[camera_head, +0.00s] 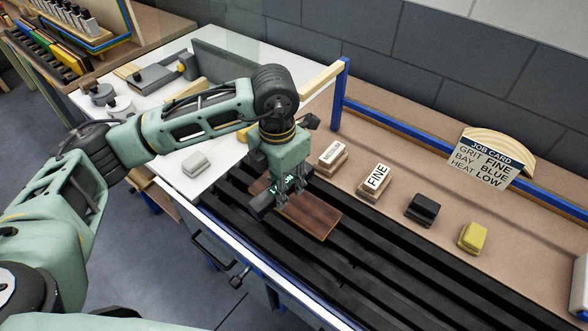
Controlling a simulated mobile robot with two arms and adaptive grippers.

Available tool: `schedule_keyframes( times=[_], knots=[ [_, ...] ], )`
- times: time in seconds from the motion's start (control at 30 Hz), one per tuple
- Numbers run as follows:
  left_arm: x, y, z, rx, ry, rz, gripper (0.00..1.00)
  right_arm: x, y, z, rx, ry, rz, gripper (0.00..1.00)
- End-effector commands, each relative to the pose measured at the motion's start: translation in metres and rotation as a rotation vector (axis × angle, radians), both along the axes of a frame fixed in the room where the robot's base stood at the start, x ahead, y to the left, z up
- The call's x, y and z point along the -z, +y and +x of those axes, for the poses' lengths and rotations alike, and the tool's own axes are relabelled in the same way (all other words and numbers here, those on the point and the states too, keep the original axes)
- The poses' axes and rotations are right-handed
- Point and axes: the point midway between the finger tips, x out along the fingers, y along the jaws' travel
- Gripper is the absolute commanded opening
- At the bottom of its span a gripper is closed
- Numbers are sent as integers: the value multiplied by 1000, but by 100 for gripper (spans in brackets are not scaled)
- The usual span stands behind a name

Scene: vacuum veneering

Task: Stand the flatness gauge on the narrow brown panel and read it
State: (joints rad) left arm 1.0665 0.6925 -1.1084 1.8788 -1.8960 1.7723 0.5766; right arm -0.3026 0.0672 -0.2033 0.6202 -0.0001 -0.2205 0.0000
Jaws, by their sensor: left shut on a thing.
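The narrow brown panel (313,216) lies flat on the black slatted bed, partly covered by my left gripper. My left gripper (286,190) points down over the panel's left part and is shut on a dark object, which looks like the flatness gauge (262,205). Small green lit marks show between the fingers, too small to read. The gauge is mostly hidden by the gripper. I cannot tell whether its underside touches the panel. My right gripper is not in view.
Blocks marked MEDIUM (333,154) and FINE (374,181), a black block (422,209) and a yellow block (472,237) line the brown ledge. A job card (485,160) reads grit fine, bay blue, heat low. A pale block (195,164) sits on the white table. The slats (390,262) at right are clear.

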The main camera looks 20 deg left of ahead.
Motion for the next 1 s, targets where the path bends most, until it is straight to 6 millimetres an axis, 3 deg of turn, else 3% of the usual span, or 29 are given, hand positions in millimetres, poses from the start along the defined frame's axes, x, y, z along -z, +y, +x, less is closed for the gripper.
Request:
schedule_keyframes(
  times=[0.4,0.6,0.8,1.0],
  knots=[
    [4,-8,29,-1001,21,7,0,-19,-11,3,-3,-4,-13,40],
    [7,-11,40,-1418,24,12,0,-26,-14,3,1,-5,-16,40],
    [10,-11,46,-1653,23,15,0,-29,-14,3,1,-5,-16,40],
    [11,-12,47,-1710,23,15,0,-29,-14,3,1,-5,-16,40]
  ],
)
